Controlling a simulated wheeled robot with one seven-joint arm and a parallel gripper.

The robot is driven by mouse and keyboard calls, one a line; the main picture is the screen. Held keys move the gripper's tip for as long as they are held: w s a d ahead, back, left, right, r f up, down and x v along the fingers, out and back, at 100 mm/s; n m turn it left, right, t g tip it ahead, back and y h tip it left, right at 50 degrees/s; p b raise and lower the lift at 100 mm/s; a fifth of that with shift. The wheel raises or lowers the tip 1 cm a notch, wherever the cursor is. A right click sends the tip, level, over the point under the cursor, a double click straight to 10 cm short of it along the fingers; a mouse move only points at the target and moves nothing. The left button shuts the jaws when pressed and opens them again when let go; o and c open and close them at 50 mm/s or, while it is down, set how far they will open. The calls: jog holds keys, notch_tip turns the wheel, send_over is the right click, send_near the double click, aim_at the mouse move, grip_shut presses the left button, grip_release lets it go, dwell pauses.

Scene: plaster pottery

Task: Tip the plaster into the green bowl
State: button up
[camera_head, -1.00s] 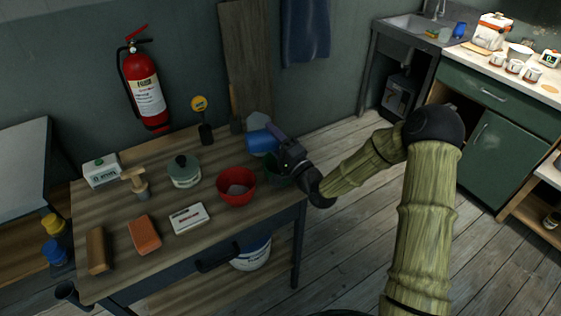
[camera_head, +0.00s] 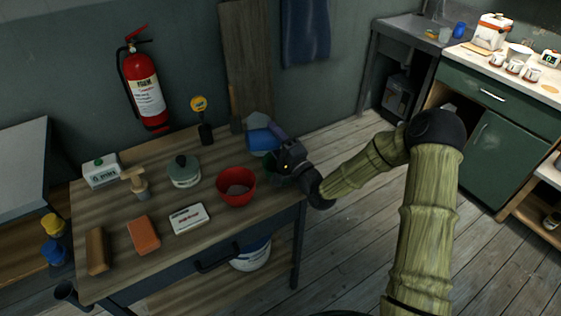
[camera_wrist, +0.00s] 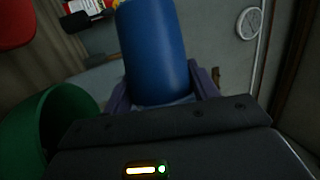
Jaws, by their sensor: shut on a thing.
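My gripper (camera_head: 279,140) is shut on a blue cup (camera_head: 262,140) above the far right corner of the wooden table. In the wrist view the blue cup (camera_wrist: 155,50) sits between the two purple fingers. Its opening and any plaster in it cannot be seen. The green bowl (camera_head: 274,172) stands below my gripper and is mostly hidden by it. In the wrist view the green bowl (camera_wrist: 52,125) shows at the lower left, beside the cup.
A lidded pot (camera_head: 184,172), a white box (camera_head: 189,218), an orange block (camera_head: 143,234) and a brown block (camera_head: 97,250) lie farther left. A scraper-like tool (camera_head: 235,110) stands behind.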

jog(key=shift+w+d+r+m+t+p, duration=0.15)
jog(key=shift+r+m+t, duration=0.25)
jog(key=shift+m, duration=0.25)
jog(key=shift+s+d+r+m+t+p, duration=0.15)
jog(key=shift+r+m+t, duration=0.2)
jog(key=shift+m, duration=0.3)
dwell(0.9)
jog(key=shift+w+d+m+t+h+b, duration=0.15)
jog(key=shift+m+t+h, duration=0.3)
jog(key=shift+m, duration=0.45)
jog(key=shift+w+d+m+t+h+b, duration=0.1)
jog(key=shift+d+m+t+h+b, duration=0.2)
jog(key=shift+m, duration=0.6)
jog(key=shift+w+d+m+t+h+b, duration=0.1)
jog(key=shift+m+t+h+b, duration=0.1)
jog(key=shift+m+t+h, duration=0.5)
dwell(3.3)
